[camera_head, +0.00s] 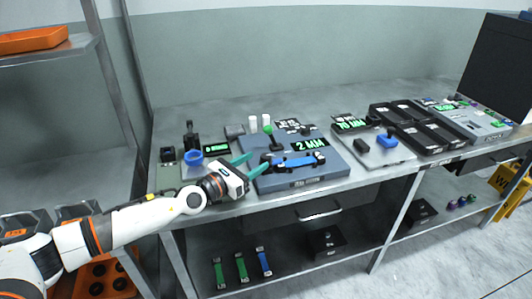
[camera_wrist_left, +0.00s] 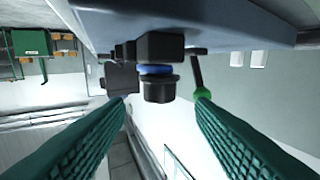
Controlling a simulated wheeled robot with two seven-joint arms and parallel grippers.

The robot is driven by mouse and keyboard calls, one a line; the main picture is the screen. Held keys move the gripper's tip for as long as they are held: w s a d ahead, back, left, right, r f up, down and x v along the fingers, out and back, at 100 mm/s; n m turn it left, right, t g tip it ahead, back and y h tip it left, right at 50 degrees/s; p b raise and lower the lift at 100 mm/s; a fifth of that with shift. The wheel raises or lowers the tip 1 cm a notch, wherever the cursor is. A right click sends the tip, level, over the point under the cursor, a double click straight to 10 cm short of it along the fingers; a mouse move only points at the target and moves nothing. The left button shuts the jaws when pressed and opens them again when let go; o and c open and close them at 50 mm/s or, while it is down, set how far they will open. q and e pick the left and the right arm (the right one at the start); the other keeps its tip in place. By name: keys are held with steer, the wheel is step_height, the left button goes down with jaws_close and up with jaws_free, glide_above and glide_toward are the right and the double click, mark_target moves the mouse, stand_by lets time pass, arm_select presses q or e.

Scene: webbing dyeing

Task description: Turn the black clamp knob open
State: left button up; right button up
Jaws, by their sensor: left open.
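My left gripper (camera_head: 257,164) reaches in from the left to the near left side of the blue-grey fixture plate (camera_head: 318,176). Its two teal fingers are open. In the left wrist view the fingers of the left gripper (camera_wrist_left: 162,98) stand wide apart, with a black round knob (camera_wrist_left: 159,90) ahead, between their tips. I see no contact with it. A blue band (camera_wrist_left: 155,69) and a dark block (camera_wrist_left: 160,46) sit behind the knob. A blue strip with black clamp parts (camera_head: 297,162) lies across the fixture. In the head view the knob itself is hard to make out. My right gripper is not in view.
A green ball-tipped lever (camera_wrist_left: 203,92) is close to one finger. A grey plate with a blue knob (camera_head: 387,139) and black trays (camera_head: 432,134) stand to the right. The table's back strip is clear.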

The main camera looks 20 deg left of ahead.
mark_target(262, 158)
arm_select(q)
steer(key=x, duration=0.5)
steer(key=shift+w, duration=0.15)
